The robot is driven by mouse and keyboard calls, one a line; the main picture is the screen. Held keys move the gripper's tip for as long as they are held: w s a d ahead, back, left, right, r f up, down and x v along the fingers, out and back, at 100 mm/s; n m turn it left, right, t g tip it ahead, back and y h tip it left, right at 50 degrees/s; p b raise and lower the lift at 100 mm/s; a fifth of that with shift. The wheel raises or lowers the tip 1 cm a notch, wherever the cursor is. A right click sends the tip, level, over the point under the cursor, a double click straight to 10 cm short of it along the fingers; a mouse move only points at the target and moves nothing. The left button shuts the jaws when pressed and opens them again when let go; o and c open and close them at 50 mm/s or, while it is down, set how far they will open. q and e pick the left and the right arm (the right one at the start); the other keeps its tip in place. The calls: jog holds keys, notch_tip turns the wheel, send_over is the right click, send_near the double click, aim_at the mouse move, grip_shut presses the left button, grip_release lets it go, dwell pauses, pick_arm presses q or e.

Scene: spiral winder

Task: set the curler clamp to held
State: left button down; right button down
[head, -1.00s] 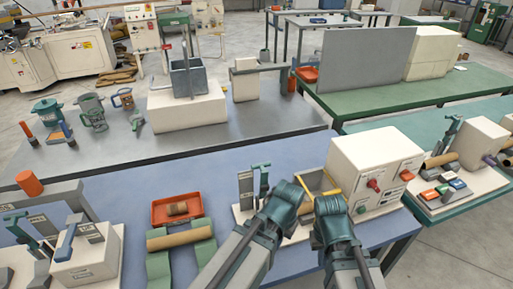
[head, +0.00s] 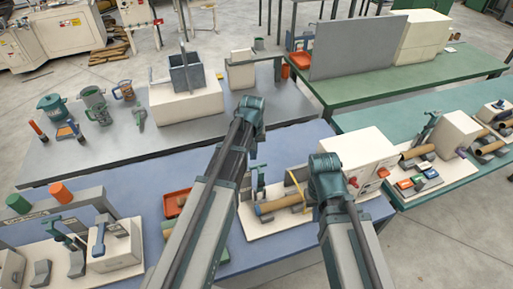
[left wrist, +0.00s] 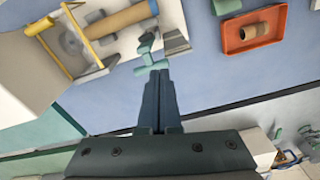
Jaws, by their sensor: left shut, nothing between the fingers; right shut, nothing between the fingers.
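The curler clamp, a green lever with a cross handle, (head: 260,182) stands on the winder's pale base, left of the brown tube (head: 281,204). In the left wrist view the clamp (left wrist: 149,62) lies just beyond my left fingertips (left wrist: 160,76), which are shut and empty; I cannot tell whether they touch it.
A yellow frame (left wrist: 60,35) stands beside the tube (left wrist: 122,19) in the left wrist view. A red tray (left wrist: 231,35) holds a short brown roll. The blue table (left wrist: 215,80) is clear near my left gripper. Another white station stands at the left (head: 75,265).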

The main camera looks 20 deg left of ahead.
pick_arm(q)
jog(key=w+a+n, duration=0.2)
jog(key=w, duration=0.6)
jog(key=shift+w+n, duration=0.2)
jog(key=shift+n, duration=0.2)
jog(key=shift+a, duration=0.1)
notch_tip(320, 180, down, 11)
jog(key=b, duration=1.1)
jog(key=s+d+r+p, duration=0.2)
jog(key=s, duration=0.1)
jog(key=shift+r, duration=0.2)
jog(key=shift+s, duration=0.1)
